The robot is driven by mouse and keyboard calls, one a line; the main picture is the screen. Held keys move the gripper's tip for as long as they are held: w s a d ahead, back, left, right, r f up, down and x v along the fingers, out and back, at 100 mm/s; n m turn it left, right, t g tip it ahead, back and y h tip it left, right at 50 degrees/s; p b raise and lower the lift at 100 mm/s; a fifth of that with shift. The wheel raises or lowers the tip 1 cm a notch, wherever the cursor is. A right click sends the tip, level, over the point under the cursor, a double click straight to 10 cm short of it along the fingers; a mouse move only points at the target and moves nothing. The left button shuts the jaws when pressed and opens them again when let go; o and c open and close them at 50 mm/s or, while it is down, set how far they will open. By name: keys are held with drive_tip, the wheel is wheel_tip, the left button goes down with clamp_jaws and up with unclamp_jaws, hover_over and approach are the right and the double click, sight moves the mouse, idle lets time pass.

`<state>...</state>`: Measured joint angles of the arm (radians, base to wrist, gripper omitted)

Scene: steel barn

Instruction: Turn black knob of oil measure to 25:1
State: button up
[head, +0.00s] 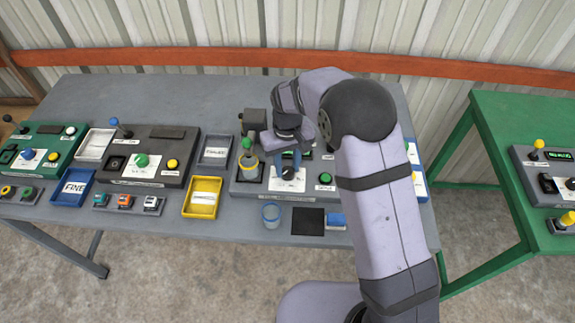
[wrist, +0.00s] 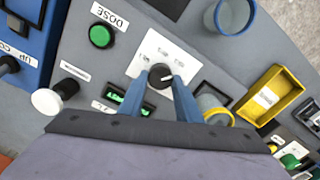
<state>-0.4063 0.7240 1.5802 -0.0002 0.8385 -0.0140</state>
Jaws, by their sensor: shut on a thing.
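The oil measure is a grey panel (head: 250,189) on the grey table, below my arm in the head view. Its black knob (wrist: 160,75) sits on a white scale plate (wrist: 179,47) with small printed marks that are too blurred to read. The knob also shows in the head view (head: 288,173). A white pointer line on the knob points to the right and slightly up in the wrist view. My gripper (wrist: 160,77) comes down from above, its two blue fingers shut on opposite sides of the knob.
A green button (wrist: 101,36) marked DOSE and a lit green display (wrist: 115,97) are near the knob. Other panels stand at left; a green table (head: 478,98) is at right.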

sight(287, 170)
drive_tip(key=shift+a+r+n, duration=0.1)
drive_tip(key=shift+n, duration=1.2)
drive_tip(key=o, duration=1.1)
drive_tip(key=shift+c, duration=0.2)
drive_tip(key=shift+r+b, duration=1.2)
drive_tip(key=shift+r, duration=2.45)
